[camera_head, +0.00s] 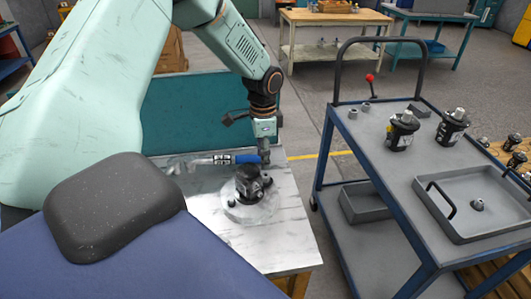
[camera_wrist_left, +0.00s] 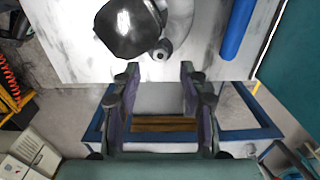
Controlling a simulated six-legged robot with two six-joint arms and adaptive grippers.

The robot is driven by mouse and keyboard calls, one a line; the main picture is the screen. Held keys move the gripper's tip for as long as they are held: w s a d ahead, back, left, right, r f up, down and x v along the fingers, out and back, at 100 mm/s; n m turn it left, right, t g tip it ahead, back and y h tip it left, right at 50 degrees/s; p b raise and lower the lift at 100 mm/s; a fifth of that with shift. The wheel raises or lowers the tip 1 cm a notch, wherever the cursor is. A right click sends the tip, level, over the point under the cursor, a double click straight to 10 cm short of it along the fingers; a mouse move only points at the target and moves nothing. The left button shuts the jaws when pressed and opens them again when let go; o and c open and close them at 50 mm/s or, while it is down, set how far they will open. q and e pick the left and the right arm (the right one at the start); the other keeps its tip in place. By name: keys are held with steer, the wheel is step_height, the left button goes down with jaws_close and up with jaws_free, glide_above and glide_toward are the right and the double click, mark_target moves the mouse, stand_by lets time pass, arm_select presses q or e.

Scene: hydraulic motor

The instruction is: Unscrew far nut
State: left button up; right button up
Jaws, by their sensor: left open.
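The black motor (camera_head: 249,182) stands on a pale round base on the light-topped table (camera_head: 290,245). In the left wrist view the motor (camera_wrist_left: 128,28) is at the top, with a small round dark nut-like piece (camera_wrist_left: 162,49) beside its lower right edge. I cannot tell for certain whether this is the far nut. My left gripper (camera_head: 265,159) is just behind the motor, pointing down. In the wrist view its two fingers (camera_wrist_left: 158,72) are apart with nothing between them, just below the nut-like piece. My right gripper is not in view.
A blue-handled tool (camera_head: 240,158) lies behind the motor, close to my left gripper. A blue-framed cart (camera_head: 340,130) at right carries more motors (camera_head: 402,130), small loose parts and a grey tray (camera_head: 455,232). Open floor lies between table and cart.

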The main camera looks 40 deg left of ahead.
mark_target(266, 176)
arm_select(q)
steer(key=f+b, duration=0.1)
steer(key=d+f+b, duration=0.1)
steer(key=f, duration=0.1)
steer(key=shift+w, duration=0.2)
steer(key=f, duration=0.1)
steer(key=a+f+b, duration=0.1)
steer(key=shift+w+f, duration=0.15)
steer(key=shift+f, duration=0.4)
steer(key=shift+s+d+b, duration=0.25)
steer(key=shift+d+b, duration=0.05)
steer(key=shift+w, duration=0.15)
steer(key=shift+w+a+f, duration=0.1)
steer(key=shift+w+f, duration=0.05)
steer(key=shift+f, duration=0.1)
steer(key=shift+s+a+r, duration=0.1)
steer(key=shift+s, duration=0.1)
steer(key=shift+s+r, duration=0.1)
steer(key=shift+r, duration=0.05)
steer(key=shift+d+p, duration=0.2)
steer(key=shift+p, duration=0.15)
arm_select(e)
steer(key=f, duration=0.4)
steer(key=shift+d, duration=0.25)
